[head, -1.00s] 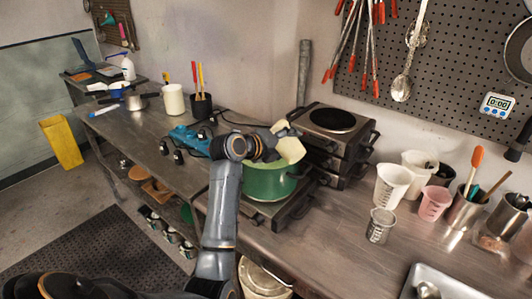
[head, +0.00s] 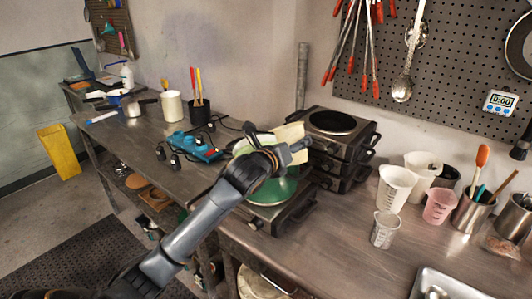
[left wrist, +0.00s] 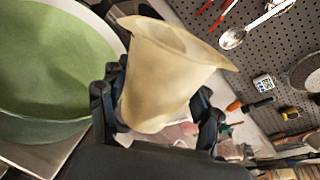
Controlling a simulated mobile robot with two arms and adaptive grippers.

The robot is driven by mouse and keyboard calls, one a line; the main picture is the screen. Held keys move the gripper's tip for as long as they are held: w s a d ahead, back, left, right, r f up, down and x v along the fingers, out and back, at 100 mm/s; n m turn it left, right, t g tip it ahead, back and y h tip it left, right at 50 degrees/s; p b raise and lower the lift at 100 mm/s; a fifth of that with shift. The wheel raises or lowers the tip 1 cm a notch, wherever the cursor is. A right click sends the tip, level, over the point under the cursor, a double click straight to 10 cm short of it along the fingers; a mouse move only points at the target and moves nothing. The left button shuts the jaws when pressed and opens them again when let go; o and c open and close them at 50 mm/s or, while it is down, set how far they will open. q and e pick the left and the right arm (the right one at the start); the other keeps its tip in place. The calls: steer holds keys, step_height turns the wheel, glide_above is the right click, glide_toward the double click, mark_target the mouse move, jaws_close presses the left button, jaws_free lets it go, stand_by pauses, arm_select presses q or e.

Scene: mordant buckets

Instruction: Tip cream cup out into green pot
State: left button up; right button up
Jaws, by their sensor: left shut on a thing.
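The cream cup (head: 291,132) is held in my left gripper (head: 278,141), above the back of the green pot in the head view. In the left wrist view the cup (left wrist: 165,75) sits between the two fingers of my left gripper (left wrist: 160,108), its wide mouth toward the top of the picture; it looks tilted, how far I cannot tell. The green pot (head: 272,192) stands on the front burner, partly hidden by my arm. In the left wrist view the pot (left wrist: 45,130) is beside the cup, with a plain green surface inside. My right gripper is out of view.
Stacked hot plates (head: 340,135) stand close behind the pot. A clear measuring cup (head: 384,229), white beakers (head: 395,188) and a pink beaker (head: 439,206) stand on the right. A blue device (head: 195,146) lies on the left counter. The counter right of the pot has free room.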

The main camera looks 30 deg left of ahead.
mark_target(300, 132)
arm_select(q)
steer(key=shift+s+d+f+m, duration=0.2)
steer(key=shift+d+f+m, duration=0.15)
steer(key=shift+f, duration=0.2)
steer(key=shift+s+d+r+m+t+y, duration=0.1)
steer(key=shift+d+r+m+t+y, duration=0.3)
steer(key=shift+m, duration=0.35)
steer(key=shift+s+d+f+m+t+b, duration=0.1)
steer(key=shift+d+f+m+t+b, duration=0.2)
steer(key=shift+m, duration=0.2)
steer(key=shift+s+d+f+m+t+b, duration=0.1)
steer(key=shift+d+m+t+b, duration=0.1)
steer(key=shift+m+t+b, duration=0.25)
steer(key=shift+r, duration=0.1)
step_height(300, 132, up, 6)
steer(key=p, duration=0.7)
steer(key=shift+r+p, duration=0.1)
steer(key=shift+p, duration=0.2)
steer(key=shift+f, duration=0.2)
